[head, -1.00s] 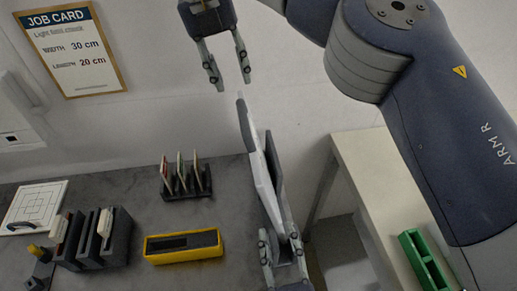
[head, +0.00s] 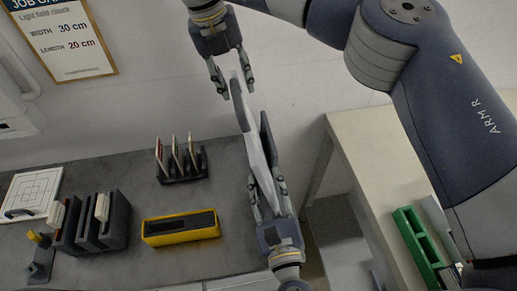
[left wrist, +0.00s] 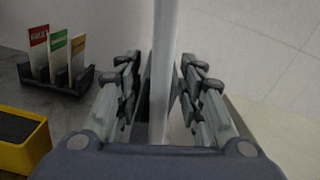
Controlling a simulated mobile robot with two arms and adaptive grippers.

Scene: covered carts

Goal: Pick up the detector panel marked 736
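The flat panel, white and grey (head: 257,150), stands tilted in mid-air to the right of the dark counter; no number is readable on it. My left gripper (head: 268,200) is shut on its lower end from below. In the left wrist view the panel (left wrist: 163,70) shows edge-on between that gripper's fingers (left wrist: 160,95). My right gripper (head: 235,92) comes down from above, its fingers open, one on each side of the panel's upper end. I cannot tell whether either finger touches it.
A yellow box (head: 180,228), a card rack (head: 182,165), dark upright holders (head: 100,225) and a white gridded board (head: 32,192) stand on the counter (head: 135,180). A pale table (head: 365,165) with a green tray (head: 418,240) is at the right.

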